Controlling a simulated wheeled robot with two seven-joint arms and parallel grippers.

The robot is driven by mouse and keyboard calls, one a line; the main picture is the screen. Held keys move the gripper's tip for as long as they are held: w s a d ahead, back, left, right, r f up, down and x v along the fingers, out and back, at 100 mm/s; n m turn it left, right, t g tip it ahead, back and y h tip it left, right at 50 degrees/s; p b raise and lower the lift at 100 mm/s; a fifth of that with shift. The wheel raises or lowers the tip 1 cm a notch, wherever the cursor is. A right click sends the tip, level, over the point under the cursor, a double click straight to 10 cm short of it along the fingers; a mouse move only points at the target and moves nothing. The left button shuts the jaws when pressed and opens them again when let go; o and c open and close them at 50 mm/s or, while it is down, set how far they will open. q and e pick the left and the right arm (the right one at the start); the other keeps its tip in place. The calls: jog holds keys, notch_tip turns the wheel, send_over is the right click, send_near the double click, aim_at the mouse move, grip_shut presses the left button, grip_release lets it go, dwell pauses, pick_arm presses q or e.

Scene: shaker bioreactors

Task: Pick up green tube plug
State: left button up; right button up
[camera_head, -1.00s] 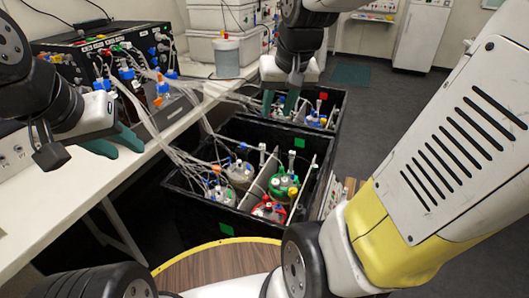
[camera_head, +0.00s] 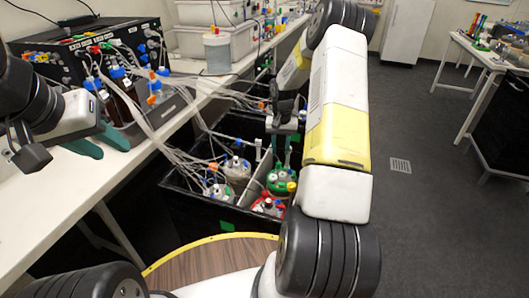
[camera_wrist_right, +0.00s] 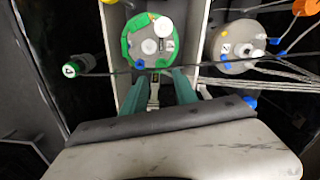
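A green-capped bottle (camera_head: 281,180) stands in the near black crate; it also shows in the right wrist view (camera_wrist_right: 151,40). A small green plug-like piece (camera_wrist_right: 72,69) with a pale end lies left of that bottle, at the end of a thin dark line; I cannot tell whether it is the tube plug. My right gripper (camera_wrist_right: 159,76) is pointed down at the near edge of the green cap, fingers apart, with a narrow grey strip showing between them. In the head view the right gripper (camera_head: 283,150) is just above the bottle. My left gripper (camera_head: 102,143) is open and empty over the bench.
The near crate (camera_head: 238,216) also holds a red-capped bottle (camera_head: 268,206) and grey-capped bottles (camera_head: 236,168). Many thin tubes run from the crate to a black control box (camera_head: 50,62) on the white bench (camera_head: 40,200).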

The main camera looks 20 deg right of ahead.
aim_at(279, 163)
notch_tip(279, 163, down, 8)
jog(key=shift+w+a+f, duration=0.1)
jog(key=shift+f, duration=0.05)
grip_shut()
dwell(0.3)
